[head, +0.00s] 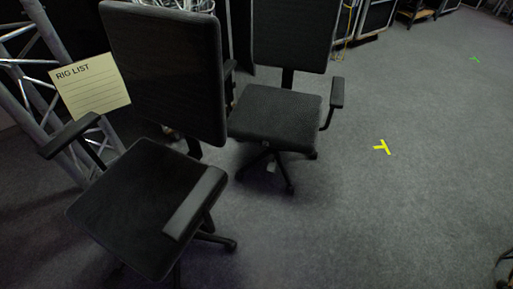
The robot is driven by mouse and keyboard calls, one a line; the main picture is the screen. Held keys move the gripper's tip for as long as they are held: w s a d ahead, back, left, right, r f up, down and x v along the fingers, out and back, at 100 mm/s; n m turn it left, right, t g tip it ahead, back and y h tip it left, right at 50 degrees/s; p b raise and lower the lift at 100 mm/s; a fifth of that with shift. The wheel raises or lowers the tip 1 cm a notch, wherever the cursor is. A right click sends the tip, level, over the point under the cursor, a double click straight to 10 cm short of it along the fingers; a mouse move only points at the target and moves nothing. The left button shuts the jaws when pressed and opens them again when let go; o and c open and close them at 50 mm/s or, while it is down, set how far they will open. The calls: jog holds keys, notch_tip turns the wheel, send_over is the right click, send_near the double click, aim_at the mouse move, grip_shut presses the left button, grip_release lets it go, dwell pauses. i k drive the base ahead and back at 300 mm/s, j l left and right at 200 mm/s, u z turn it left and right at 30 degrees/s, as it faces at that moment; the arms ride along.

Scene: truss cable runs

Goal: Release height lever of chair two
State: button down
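Two black office chairs stand on the grey carpet in the head view. The nearer chair (140,205) is at the left, with a tall dark backrest and armrests. The farther chair (276,114) stands behind it and to the right, its backrest cut off by the top edge. I cannot tell which one is chair two. No height lever can be made out clearly; the undersides of both seats are dark or hidden. My gripper is not in view.
A metal truss (45,95) stands at the left with a "RIG LIST" sheet (90,86) on it. Dark cases (377,17) stand at the back. A yellow tape mark (382,147) lies on open carpet at the right, and a green mark (475,58) lies farther off.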

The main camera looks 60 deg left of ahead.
aim_at(271, 166)
jog(key=i+j+u, duration=0.1)
jog(key=i+u, duration=0.55)
jog(key=u, duration=0.2)
jog(key=i+u, duration=0.45)
jog(key=i+l+u, duration=0.2)
jog(key=u, duration=0.25)
jog(key=i+l+u, duration=0.2)
jog(key=i+j, duration=0.05)
